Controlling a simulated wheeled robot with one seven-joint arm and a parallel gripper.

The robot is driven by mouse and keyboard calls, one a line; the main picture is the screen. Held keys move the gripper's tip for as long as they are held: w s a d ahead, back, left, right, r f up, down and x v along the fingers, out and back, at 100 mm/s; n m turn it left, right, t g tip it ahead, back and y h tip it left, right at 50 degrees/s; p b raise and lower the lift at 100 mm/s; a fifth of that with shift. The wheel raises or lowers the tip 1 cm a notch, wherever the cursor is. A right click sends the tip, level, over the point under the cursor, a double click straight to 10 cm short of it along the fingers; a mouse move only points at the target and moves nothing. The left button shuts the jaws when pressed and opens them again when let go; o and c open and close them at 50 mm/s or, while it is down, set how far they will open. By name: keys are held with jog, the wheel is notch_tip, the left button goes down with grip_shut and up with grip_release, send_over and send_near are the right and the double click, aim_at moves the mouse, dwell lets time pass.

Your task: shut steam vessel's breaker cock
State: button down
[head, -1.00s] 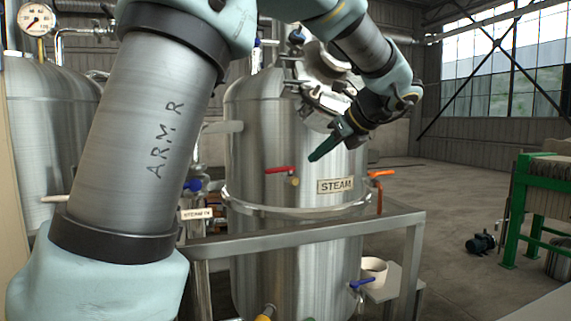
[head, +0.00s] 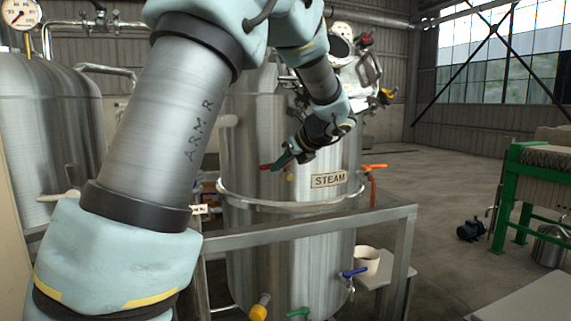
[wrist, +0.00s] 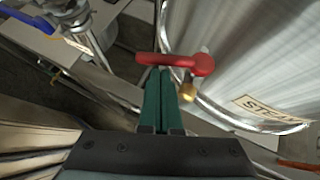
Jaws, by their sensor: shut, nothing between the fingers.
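The steam vessel (head: 300,225) is a tall steel tank with a STEAM plate (head: 328,179) on its front. A small cock with a red lever (head: 265,167) sits on its wall left of the plate; no label on it is readable. In the wrist view the red lever (wrist: 182,62) lies crosswise just beyond the fingertips, with its brass body (wrist: 188,90) to their right. My gripper (head: 274,165) has green fingers, shut and empty, at the lever; it also shows in the wrist view (wrist: 160,74). I cannot tell whether the tips touch the lever. The gripper partly hides the lever in the head view.
Other levers on the vessel are orange (head: 373,167), blue (head: 354,272) and green (head: 298,312). A steel rail (head: 310,230) runs in front of the vessel. A white cup (head: 367,260) stands on a small stand at right. Open floor lies to the right.

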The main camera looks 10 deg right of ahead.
aim_at(268, 165)
dwell(0.3)
jog(key=a+m+h, duration=0.1)
jog(key=w+a+m+t+h, duration=0.1)
jog(key=m, duration=0.1)
jog(key=shift+w+h+b, duration=0.1)
jog(key=shift+h+b, duration=0.25)
jog(key=shift+h, duration=0.05)
jog(key=shift+w+a+m, duration=0.2)
jog(key=shift+w+m, duration=0.1)
jog(key=shift+d, duration=0.1)
jog(key=shift+s+d, duration=0.35)
jog(key=shift+d, duration=0.35)
